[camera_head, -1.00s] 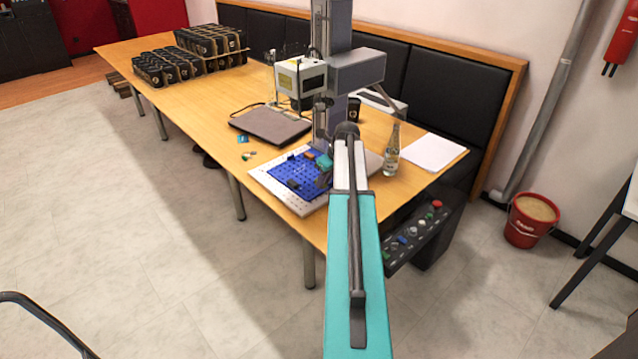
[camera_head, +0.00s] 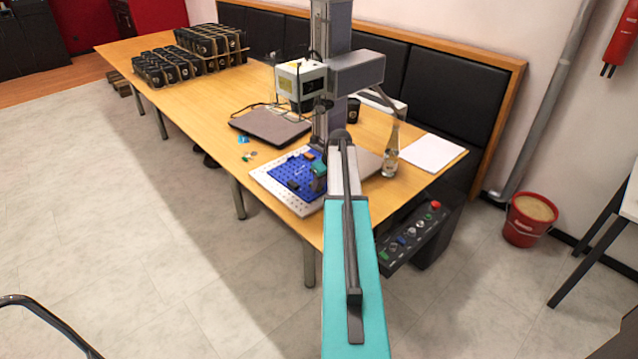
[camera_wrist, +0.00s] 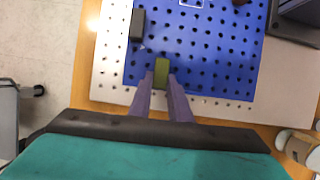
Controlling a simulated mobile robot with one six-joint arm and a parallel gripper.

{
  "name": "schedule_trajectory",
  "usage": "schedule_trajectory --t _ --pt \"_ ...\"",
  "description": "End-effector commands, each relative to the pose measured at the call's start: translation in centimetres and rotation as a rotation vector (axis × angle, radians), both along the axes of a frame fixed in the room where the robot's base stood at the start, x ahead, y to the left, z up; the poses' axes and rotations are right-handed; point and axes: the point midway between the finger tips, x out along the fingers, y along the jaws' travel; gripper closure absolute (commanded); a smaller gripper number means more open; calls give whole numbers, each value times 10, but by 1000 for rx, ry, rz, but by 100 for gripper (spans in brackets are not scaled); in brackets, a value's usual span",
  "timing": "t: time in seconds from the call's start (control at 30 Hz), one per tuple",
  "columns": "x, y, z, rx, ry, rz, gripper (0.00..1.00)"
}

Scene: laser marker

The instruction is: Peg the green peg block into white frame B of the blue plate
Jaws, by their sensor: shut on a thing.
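The green peg block (camera_wrist: 161,72) is between the fingertips of my gripper (camera_wrist: 161,82) in the wrist view, and the gripper is shut on it. It is over the near part of the blue plate (camera_wrist: 205,60), which has rows of holes. I cannot tell whether its underside touches the plate. Part of a white frame outline (camera_wrist: 191,4) shows at the top edge of the wrist view, ahead and right of the block; its letter is not readable. In the head view my gripper (camera_head: 318,184) is over the right part of the blue plate (camera_head: 284,168), and the green block cannot be made out.
A dark block (camera_wrist: 137,24) stands on the plate, left of the green block. An orange-brown block (camera_head: 308,155) is near the plate's far side. The marker's grey column (camera_head: 331,60) rises behind. A glass bottle (camera_head: 391,155) and a laptop (camera_head: 270,125) stand nearby.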

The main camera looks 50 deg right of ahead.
Motion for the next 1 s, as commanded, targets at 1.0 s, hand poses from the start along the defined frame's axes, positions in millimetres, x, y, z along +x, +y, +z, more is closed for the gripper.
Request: schedule_trajectory --t 1.0 --pt "0 0 -9 0 0 1 64"
